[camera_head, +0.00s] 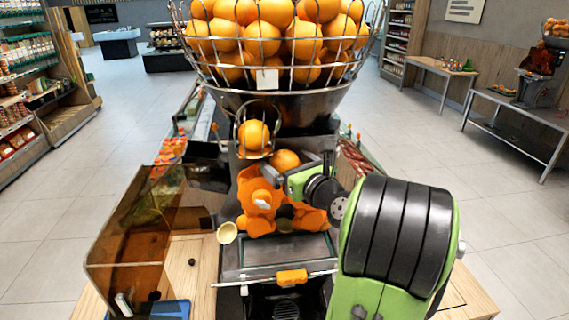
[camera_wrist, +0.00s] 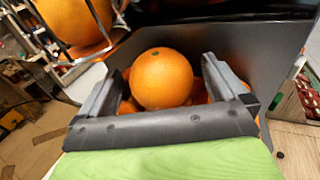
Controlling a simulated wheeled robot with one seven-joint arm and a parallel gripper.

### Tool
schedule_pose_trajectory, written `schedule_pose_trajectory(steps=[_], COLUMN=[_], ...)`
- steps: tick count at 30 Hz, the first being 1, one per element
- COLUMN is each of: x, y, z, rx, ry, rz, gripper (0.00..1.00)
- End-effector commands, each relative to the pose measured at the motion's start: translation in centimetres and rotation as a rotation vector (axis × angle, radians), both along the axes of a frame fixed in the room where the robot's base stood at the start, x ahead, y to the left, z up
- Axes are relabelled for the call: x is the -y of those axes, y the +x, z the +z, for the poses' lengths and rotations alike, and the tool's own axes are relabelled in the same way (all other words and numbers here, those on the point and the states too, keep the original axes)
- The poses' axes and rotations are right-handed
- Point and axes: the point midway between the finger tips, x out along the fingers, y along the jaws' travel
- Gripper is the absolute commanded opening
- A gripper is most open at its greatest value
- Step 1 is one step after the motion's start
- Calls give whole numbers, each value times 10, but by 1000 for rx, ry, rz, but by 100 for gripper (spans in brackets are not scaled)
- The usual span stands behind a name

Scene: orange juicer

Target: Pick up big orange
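A round orange (camera_head: 284,160) rests in the upper front of the juicer, just above its orange-coloured pressing parts (camera_head: 262,203). In the wrist view this orange (camera_wrist: 161,78) sits between the two fingers of my gripper (camera_wrist: 162,92), with a small gap seen on each side. My gripper (camera_head: 298,172) is open and reaches in from the right in the head view. How deep the fingers reach around the orange is hard to tell. Another orange (camera_head: 253,134) sits higher in the wire chute; it also shows large at the upper left of the wrist view (camera_wrist: 75,18).
A wire basket (camera_head: 268,90) heaped with oranges stands above. The juicer's dark metal wall (camera_wrist: 235,40) rises close behind and right of the fingers. An amber transparent cover (camera_head: 140,235) stands open at left.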

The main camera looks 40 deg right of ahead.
Motion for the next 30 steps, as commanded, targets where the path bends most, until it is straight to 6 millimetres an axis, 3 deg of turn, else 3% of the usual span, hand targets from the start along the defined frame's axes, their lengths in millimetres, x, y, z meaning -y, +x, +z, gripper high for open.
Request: schedule_pose_trajectory(steps=[1,11,30], x=[0,0,0], y=[0,0,3], z=[0,0,12], rx=[0,-1,0], ry=[0,0,1], rz=[0,0,5], gripper=[91,40,39])
